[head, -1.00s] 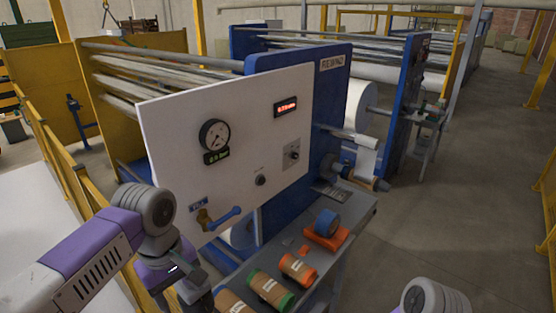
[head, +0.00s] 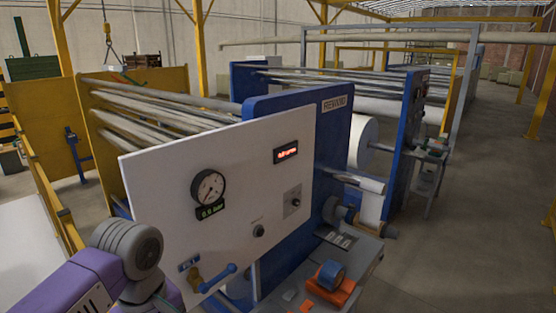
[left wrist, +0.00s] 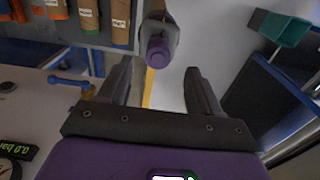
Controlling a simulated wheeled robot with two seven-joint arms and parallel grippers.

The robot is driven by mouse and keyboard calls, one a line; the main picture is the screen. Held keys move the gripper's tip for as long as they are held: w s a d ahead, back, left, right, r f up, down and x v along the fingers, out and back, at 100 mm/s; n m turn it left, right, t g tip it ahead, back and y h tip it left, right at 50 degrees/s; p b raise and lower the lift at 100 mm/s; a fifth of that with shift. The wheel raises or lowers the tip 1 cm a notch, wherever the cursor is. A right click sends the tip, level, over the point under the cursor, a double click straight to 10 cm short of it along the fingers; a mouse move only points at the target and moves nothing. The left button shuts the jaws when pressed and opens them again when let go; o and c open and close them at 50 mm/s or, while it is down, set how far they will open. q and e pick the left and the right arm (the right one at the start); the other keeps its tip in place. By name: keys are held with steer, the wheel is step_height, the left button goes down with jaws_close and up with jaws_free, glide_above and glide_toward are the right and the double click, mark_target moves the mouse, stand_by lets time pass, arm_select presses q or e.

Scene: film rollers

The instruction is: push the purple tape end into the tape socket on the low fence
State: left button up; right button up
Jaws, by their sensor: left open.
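My left arm enters the head view at the lower left, its gripper below the frame. In the left wrist view my left gripper (left wrist: 158,85) is open, with nothing between the fingertips. A short purple cylinder (left wrist: 158,52) on a grey rounded piece shows just past the fingers. I cannot tell whether it is the tape end or part of my own body. The low yellow fence (head: 48,165) runs along the left of the head view. I cannot make out a tape socket on it. My right gripper is not in view.
The machine's white panel (head: 230,185) with a gauge (head: 208,187) and blue-handled valve (head: 215,278) stands close to my left arm. A side shelf (head: 350,255) holds a blue roll (head: 330,275) on an orange holder. Floor at the right is clear.

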arm_select(q)
step_height(320, 180, down, 8)
steer(key=b, duration=0.5)
steer(key=shift+w+r+b, duration=0.15)
steer(key=shift+r+b, duration=0.05)
steer(key=shift+b, duration=0.1)
steer(key=shift+p, duration=0.35)
stand_by(0.6)
steer(key=shift+c, duration=0.3)
jaws_close()
steer(key=shift+r, duration=0.1)
steer(key=shift+r+p, duration=2.95)
